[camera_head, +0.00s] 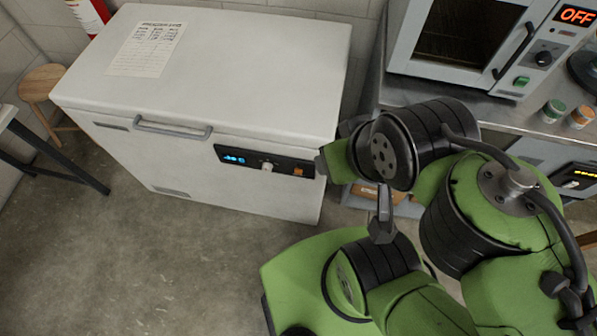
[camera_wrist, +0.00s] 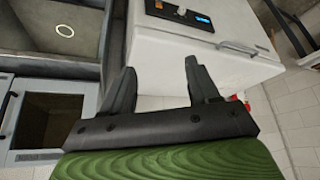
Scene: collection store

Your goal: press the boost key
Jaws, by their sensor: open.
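The white chest freezer (camera_head: 215,75) has a dark control panel (camera_head: 232,150) on its front, at the right end. The panel carries a lit blue display (camera_head: 235,159), a pale knob (camera_head: 267,167) and a small orange key (camera_head: 298,171). No label can be read, so I cannot confirm the orange key is the boost key. In the wrist view the panel (camera_wrist: 172,13) is at the top, turned around. My gripper (camera_wrist: 162,74) is open and empty, fingers apart and pointing toward the freezer. In the head view my arm is just right of the panel, hiding the gripper's exact place.
An oven (camera_head: 463,40) with a red OFF display and a green switch (camera_head: 520,81) stands on the metal bench at right. Green (camera_head: 553,110) and orange (camera_head: 580,117) lidded jars are beside it. A wooden stool (camera_head: 42,82) is at left. The floor before the freezer is clear.

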